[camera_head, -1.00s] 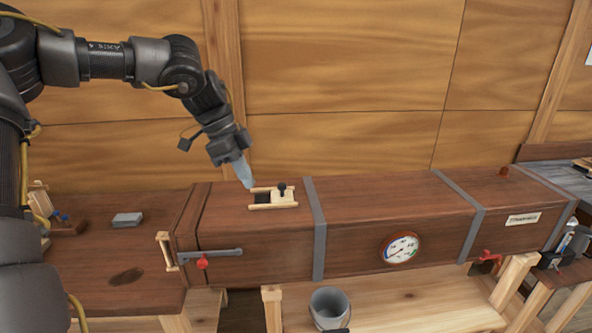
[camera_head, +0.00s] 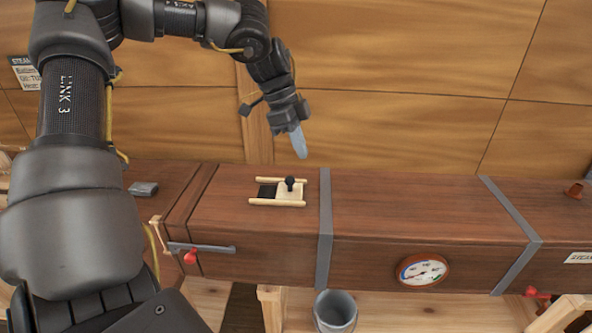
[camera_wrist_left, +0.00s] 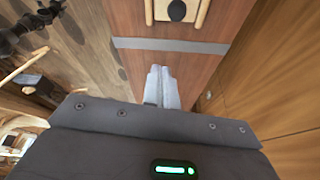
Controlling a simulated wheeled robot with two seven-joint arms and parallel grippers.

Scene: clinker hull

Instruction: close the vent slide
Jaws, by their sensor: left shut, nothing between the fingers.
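The vent slide (camera_head: 290,190) is a pale plate with a black knob, set between two pale rails on top of the long brown wooden box. The plate sits toward the right end of the rails, and a dark opening (camera_head: 266,191) shows to its left. My left gripper (camera_head: 300,145) is shut and empty, above the box and apart from the slide, appearing just beyond the knob in the head view. In the left wrist view, its closed fingers (camera_wrist_left: 163,88) point toward the box top, and the slide's knob (camera_wrist_left: 177,10) shows at the top edge. My right gripper is out of view.
A grey metal band (camera_head: 325,215) crosses the box right of the vent. A red-handled latch (camera_head: 191,256) is at the box's left end, and a round gauge (camera_head: 422,270) is on its front. A bucket (camera_head: 335,310) stands below.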

